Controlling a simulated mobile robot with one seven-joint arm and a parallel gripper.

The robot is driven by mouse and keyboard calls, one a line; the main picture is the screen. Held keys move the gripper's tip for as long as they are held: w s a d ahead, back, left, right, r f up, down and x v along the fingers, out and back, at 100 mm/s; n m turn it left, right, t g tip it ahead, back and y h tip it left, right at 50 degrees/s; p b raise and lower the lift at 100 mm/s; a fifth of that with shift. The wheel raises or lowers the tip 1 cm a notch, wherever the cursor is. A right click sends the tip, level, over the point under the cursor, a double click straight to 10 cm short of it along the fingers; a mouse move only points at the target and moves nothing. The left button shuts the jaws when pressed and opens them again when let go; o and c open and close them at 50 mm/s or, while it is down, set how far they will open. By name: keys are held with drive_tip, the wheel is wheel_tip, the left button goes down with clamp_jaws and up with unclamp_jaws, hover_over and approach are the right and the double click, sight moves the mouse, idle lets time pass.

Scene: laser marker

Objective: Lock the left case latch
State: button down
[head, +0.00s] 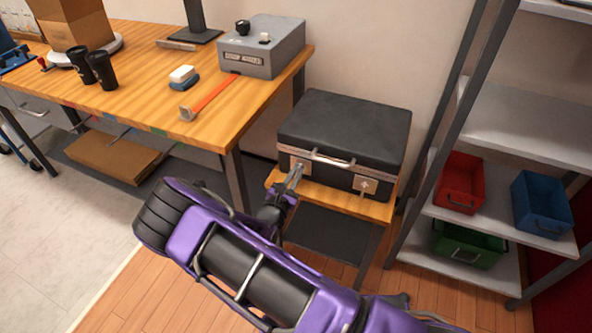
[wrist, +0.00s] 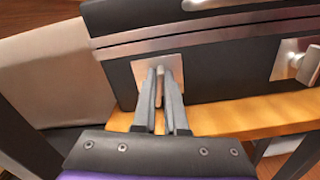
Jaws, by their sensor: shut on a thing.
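A closed black case (head: 342,137) with metal trim and a front handle (head: 333,159) sits on a small wooden stand. The left latch plate (wrist: 140,70) is on the case's front, at the left in the wrist view. The right latch (head: 366,186) has a silver knob, which also shows in the wrist view (wrist: 308,65). My gripper (wrist: 161,80) is at the left latch, its two fingers close together on the small latch knob (wrist: 160,71). In the head view my gripper (head: 295,172) reaches the case's left front, and my arm hides part of the stand.
The stand's wooden top (head: 378,207) juts out below the case front. A workbench (head: 140,70) with a grey box (head: 262,48) stands at left. A metal shelf (head: 493,222) with red (head: 460,183), blue (head: 541,203) and green bins (head: 468,246) stands at right.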

drive_tip(key=m, duration=0.3)
drive_tip(key=shift+s+d+m+p, duration=0.1)
drive_tip(key=shift+d+m+p, duration=0.1)
drive_tip(key=shift+m+p, duration=0.15)
drive_tip(key=m, duration=0.3)
drive_tip(key=shift+d+f+m, duration=0.15)
drive_tip(key=shift+f+m, duration=0.1)
drive_tip(key=shift+m, duration=0.1)
drive_tip(key=m, duration=0.4)
drive_tip(key=shift+d+f, duration=0.1)
drive_tip(key=shift+f, duration=0.15)
drive_tip(key=shift+f+m, duration=0.15)
drive_tip(key=shift+m, duration=1.65)
drive_tip(key=c, duration=1)
unclamp_jaws()
drive_tip(key=shift+s, duration=0.1)
drive_tip(key=shift+o, duration=0.2)
